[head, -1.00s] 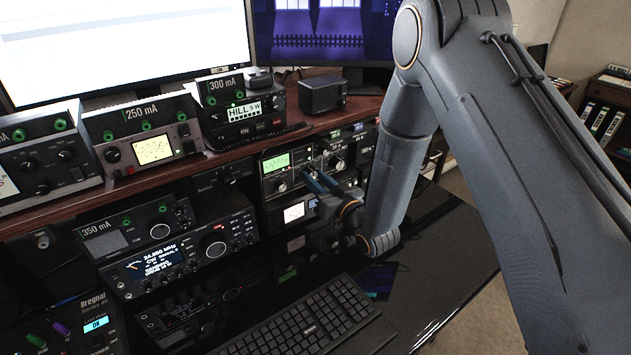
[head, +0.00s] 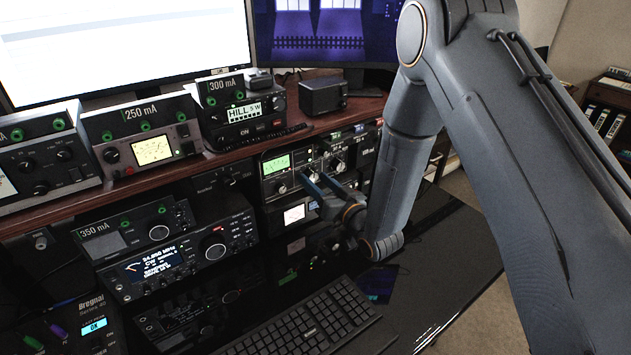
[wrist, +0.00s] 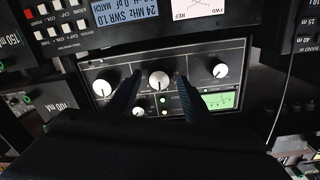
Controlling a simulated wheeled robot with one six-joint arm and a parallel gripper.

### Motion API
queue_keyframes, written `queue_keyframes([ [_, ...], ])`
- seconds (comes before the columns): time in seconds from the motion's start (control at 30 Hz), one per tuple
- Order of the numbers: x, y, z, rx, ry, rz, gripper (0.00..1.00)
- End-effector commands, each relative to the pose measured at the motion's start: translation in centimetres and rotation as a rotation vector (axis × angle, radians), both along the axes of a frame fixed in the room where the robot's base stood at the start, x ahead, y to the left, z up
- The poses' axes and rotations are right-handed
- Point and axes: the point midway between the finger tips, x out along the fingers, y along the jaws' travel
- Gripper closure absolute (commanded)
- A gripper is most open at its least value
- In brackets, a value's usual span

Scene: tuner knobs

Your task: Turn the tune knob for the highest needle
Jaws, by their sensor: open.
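The tuner panel (wrist: 118,75) fills the middle of the wrist view, upside down, with a left knob (wrist: 102,87), a middle knob (wrist: 160,80) and a right knob (wrist: 220,70). Its labels are too small to read, so I cannot tell which is the tune knob. The lit green meter (wrist: 219,101) is at lower right; it also shows in the head view (head: 277,164). Its needle position is unclear. My gripper (wrist: 159,78) is open, its dark fingers either side of the middle knob; I see no contact. In the head view my gripper (head: 313,175) points at the panel.
A keyboard (head: 305,325) lies on the glossy black desk below. A radio with a lit display (head: 152,266) stands left of the tuner. The wooden shelf (head: 350,105) above carries several more devices. Another unit with a white meter (head: 294,214) sits below the tuner.

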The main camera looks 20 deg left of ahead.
Motion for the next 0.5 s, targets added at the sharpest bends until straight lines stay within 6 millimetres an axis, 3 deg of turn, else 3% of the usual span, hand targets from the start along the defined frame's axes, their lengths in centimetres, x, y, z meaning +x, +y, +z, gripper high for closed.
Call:
queue_keyframes([
  [0.3,-3.4,-3.7,-0.2,0.000,0.002,-0.002,0.53],
  [0.5,-4.7,-5.0,0.0,0.000,0.001,0.000,0.53],
])
